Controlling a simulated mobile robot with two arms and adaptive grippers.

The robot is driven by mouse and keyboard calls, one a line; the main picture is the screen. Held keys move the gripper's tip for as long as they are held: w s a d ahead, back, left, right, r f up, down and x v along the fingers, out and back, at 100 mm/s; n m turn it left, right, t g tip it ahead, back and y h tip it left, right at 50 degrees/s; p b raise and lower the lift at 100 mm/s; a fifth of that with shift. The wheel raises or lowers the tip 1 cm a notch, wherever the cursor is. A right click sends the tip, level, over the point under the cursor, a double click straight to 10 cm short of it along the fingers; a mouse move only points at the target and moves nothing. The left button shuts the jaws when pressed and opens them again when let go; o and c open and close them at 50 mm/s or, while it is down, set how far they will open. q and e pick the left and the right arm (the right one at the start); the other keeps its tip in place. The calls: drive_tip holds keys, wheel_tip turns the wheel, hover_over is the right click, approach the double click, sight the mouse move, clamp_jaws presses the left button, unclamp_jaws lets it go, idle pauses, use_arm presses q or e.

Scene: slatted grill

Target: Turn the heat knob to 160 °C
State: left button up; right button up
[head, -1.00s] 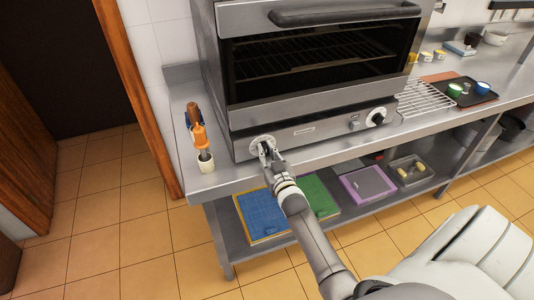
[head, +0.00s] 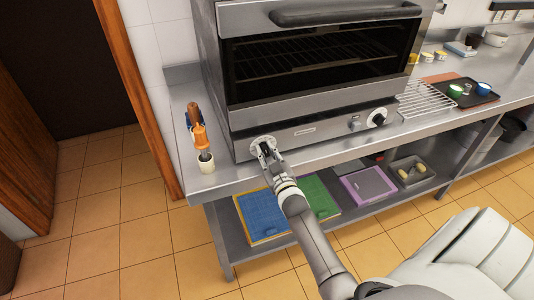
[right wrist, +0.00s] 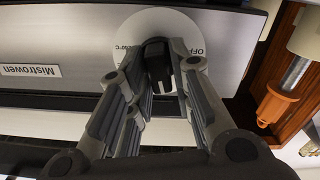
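The heat knob (right wrist: 158,62) is a black grip on a round white dial (right wrist: 204,36) with "OFF" and a partly hidden "°C" mark. In the head view the dial (head: 261,140) sits at the left end of the oven's front panel. In the head view my right gripper (head: 267,150) covers part of the dial. The fingers hide much of the scale, and I cannot read the knob's setting. My left gripper is not in view.
The oven (head: 300,130) stands on a steel counter (head: 222,181). A second dial (head: 377,117) is at the panel's right end. A wire rack (head: 425,99) and dark tray (head: 462,92) lie further right.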

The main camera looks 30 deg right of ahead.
drive_tip(key=shift+o, duration=1.2)
drive_tip(key=v, duration=1.2)
drive_tip(key=shift+f, duration=0.15)
